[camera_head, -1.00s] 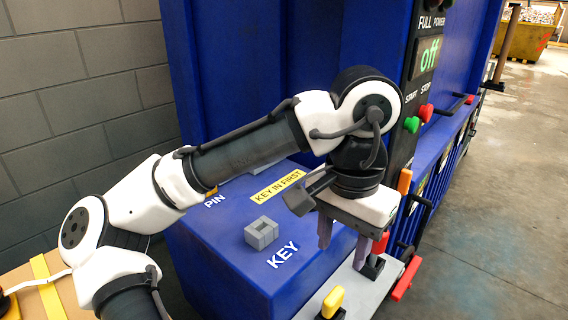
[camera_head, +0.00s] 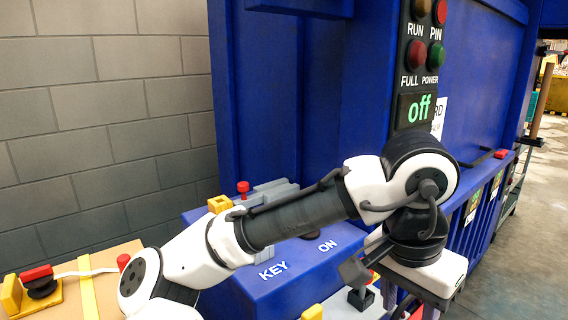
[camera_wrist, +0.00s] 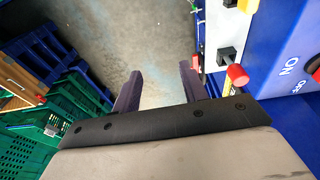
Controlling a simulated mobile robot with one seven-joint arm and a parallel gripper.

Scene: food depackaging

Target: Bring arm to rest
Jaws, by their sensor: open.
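My arm is bent across the head view, its elbow low at the left and its wrist at the right. My gripper shows in the wrist view (camera_wrist: 160,88). Its two dark fingers are apart, with only concrete floor between them. In the head view the gripper body hangs at the lower right, and its fingertips are cut off by the bottom edge. I see nothing held.
A blue machine (camera_head: 290,100) has a panel reading "off" (camera_head: 417,108). Its console (camera_head: 300,262) carries a red-topped pin (camera_head: 243,187). A red knob (camera_wrist: 237,75) is right of the fingers; green crates (camera_wrist: 75,115) stand left.

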